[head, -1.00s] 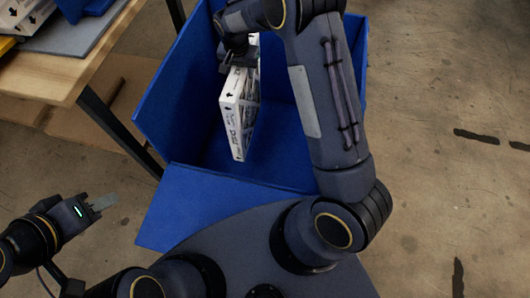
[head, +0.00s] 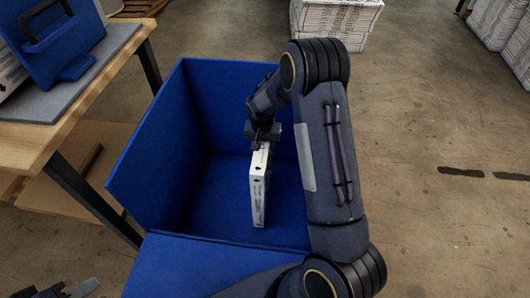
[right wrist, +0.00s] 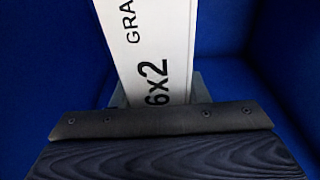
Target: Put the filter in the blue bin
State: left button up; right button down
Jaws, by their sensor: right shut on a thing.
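The filter (head: 259,188) is a thin white box with dark print, held upright inside the blue bin (head: 150,165). My right gripper (head: 262,143) is shut on the filter's top edge. In the right wrist view the filter (right wrist: 155,45) sticks out past the jaw, with blue bin walls (right wrist: 50,50) around it. I cannot tell whether the filter's lower edge touches the bin floor. My left gripper (head: 68,290) shows only partly at the bottom left edge, away from the bin; its jaws are not clear.
A wooden table (head: 70,125) with a grey board and a blue holder (head: 60,45) stands at the left. White stacked boxes (head: 335,18) stand behind the bin, and more (head: 500,25) at the far right. The floor at the right is clear.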

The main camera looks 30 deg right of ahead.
jog(key=shift+s+d+f+b, duration=0.1)
jog(key=shift+f+b, duration=0.15)
jog(key=shift+f, duration=0.35)
jog(key=shift+w+d+f+b, duration=0.1)
jog(key=shift+f+b, duration=0.1)
jog(key=shift+f, duration=0.4)
jog(key=shift+s+d+f+b, duration=0.1)
jog(key=shift+f+b, duration=0.15)
jog(key=shift+f, duration=0.5)
jog(key=c, duration=0.8)
grip_release()
jog(key=shift+c, duration=0.2)
